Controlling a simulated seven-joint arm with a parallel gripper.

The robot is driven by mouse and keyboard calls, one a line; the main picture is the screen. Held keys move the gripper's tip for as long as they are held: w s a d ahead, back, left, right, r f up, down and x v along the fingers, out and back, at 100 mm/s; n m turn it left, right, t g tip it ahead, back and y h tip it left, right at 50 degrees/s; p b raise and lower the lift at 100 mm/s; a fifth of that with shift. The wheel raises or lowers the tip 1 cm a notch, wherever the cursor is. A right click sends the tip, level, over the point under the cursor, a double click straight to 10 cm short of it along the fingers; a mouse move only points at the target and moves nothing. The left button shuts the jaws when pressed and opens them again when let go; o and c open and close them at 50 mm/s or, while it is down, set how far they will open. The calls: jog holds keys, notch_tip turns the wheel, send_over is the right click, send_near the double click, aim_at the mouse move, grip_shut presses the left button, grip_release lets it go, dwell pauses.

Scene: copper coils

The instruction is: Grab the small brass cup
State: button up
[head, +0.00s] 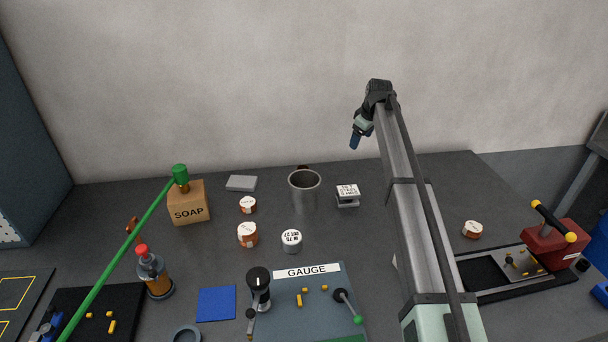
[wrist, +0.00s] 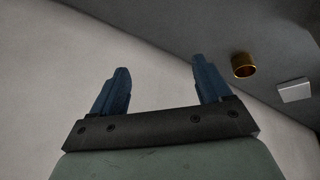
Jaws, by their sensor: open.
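The small brass cup (wrist: 244,66) shows in the wrist view, at the upper right on the dark table, with a gold rim and a dark reddish inside. My gripper (head: 355,143) is raised at the back of the table, in front of the wall. In the wrist view its two blue fingers (wrist: 160,64) are open and empty.
A grey block (wrist: 294,91) lies near the cup. A labelled weight (head: 347,192) stands right of the mug. Several copper coils, a soap box (head: 188,204), a bottle (head: 154,273) and a gauge board (head: 320,300) occupy the table. A red press (head: 552,245) stands right.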

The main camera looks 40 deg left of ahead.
aim_at(303, 169)
jog(key=s+a+n+g, duration=0.3)
jog(key=s+a, duration=0.9)
jog(key=x, duration=1.3)
jog(key=shift+s+d+f, duration=0.1)
jog(key=shift+s+d, duration=0.15)
jog(key=shift+s, duration=0.1)
jog(key=c, duration=1.1)
